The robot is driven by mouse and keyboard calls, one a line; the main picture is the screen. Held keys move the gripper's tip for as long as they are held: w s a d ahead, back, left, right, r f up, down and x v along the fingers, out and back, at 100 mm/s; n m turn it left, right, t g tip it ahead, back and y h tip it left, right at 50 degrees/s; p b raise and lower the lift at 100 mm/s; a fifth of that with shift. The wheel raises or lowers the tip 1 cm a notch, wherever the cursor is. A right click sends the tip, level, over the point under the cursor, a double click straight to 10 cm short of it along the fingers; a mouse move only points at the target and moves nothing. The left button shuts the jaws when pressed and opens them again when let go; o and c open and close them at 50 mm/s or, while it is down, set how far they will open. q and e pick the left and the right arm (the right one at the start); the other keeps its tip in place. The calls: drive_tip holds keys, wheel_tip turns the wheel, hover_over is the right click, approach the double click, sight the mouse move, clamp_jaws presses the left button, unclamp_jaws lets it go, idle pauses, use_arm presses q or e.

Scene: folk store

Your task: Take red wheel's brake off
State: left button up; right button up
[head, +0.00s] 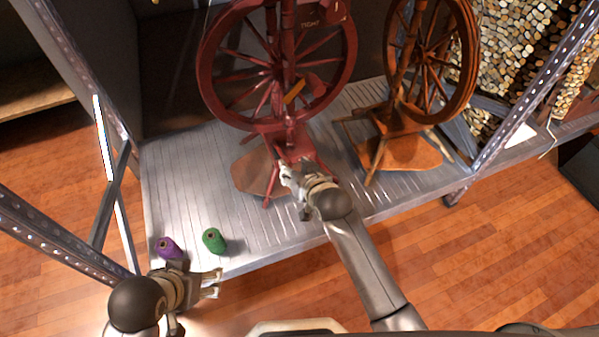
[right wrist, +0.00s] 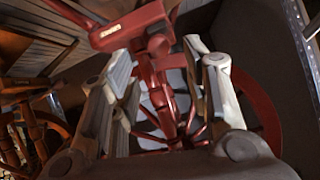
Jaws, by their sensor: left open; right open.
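The red spinning wheel (head: 207,72) stands upright on the metal shelf, at the top centre of the head view. A small orange-yellow piece (head: 294,92) shows in front of its spokes; I cannot tell whether this is the brake. My right gripper (head: 285,168) is open at the front of the red wheel's lower frame. In the right wrist view, the red frame (right wrist: 160,85) shows between and beyond its spread fingers (right wrist: 165,85); contact cannot be told. My left gripper (head: 216,283) is open and empty at the shelf's front edge, well away from the wheel.
A brown spinning wheel (head: 398,122) stands to the right on the same metal shelf (head: 190,205). A purple spool (head: 168,249) and a green spool (head: 213,241) stand near the shelf's front left. Perforated metal posts (head: 535,85) flank the shelf.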

drive_tip(key=shift+v, duration=1.6)
